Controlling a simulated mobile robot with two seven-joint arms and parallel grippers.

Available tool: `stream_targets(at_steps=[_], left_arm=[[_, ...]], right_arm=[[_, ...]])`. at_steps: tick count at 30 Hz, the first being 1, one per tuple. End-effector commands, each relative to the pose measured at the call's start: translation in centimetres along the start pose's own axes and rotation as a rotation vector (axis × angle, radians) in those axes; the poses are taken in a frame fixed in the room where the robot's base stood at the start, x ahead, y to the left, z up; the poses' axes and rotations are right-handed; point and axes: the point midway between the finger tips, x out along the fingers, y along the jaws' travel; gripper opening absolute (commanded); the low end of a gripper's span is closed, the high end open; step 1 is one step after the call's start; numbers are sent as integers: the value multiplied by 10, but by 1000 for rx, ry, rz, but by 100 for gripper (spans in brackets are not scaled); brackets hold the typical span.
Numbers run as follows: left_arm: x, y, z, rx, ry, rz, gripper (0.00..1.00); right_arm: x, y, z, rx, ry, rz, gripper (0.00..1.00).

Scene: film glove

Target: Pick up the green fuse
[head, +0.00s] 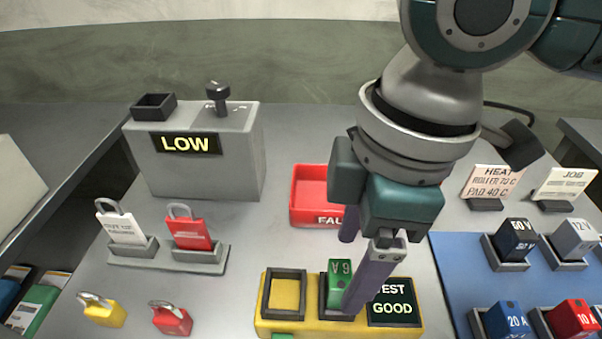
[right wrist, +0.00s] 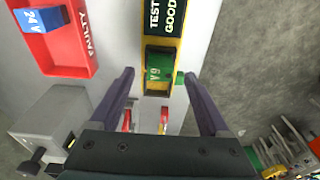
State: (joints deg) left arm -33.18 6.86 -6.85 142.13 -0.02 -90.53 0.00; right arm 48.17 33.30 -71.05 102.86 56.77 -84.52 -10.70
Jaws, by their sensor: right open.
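The green fuse (head: 340,280), marked 6 A, stands in a dark slot of the yellow tester (head: 262,328). The tester's screen (head: 392,305) reads TEST GOOD. In the right wrist view the green fuse (right wrist: 158,66) lies between the two finger lines, seen from above. My right gripper (head: 350,273) is open above the tester, its fingers spread on either side of the fuse; it also shows in the right wrist view (right wrist: 159,75). I see no contact with the fuse. One finger partly covers the fuse and screen in the head view. My left gripper is not in view.
A red FAULTY tray (head: 305,215) stands behind the tester; a blue 24 V fuse (right wrist: 40,19) lies in it. A grey box (head: 195,170) reading LOW stands left. Tagged padlocks (head: 188,230) stand in front of it. A blue mat (head: 455,260) with several fuses is at right.

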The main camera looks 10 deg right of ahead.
Motion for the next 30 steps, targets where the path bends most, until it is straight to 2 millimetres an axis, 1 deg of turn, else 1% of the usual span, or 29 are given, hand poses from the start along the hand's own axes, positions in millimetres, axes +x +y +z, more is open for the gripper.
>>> stream_targets(at_steps=[3,7,10,16,30], left_arm=[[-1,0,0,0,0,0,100],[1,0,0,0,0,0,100],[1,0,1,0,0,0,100],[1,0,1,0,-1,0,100],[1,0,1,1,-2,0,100]], right_arm=[[20,-1,-4,-1,-2,-3,80],[38,-1,-3,0,-1,-1,80],[43,-1,-3,-2,-1,0,80],[43,-1,-4,-2,0,1,80],[42,0,-3,-2,0,1,27]])
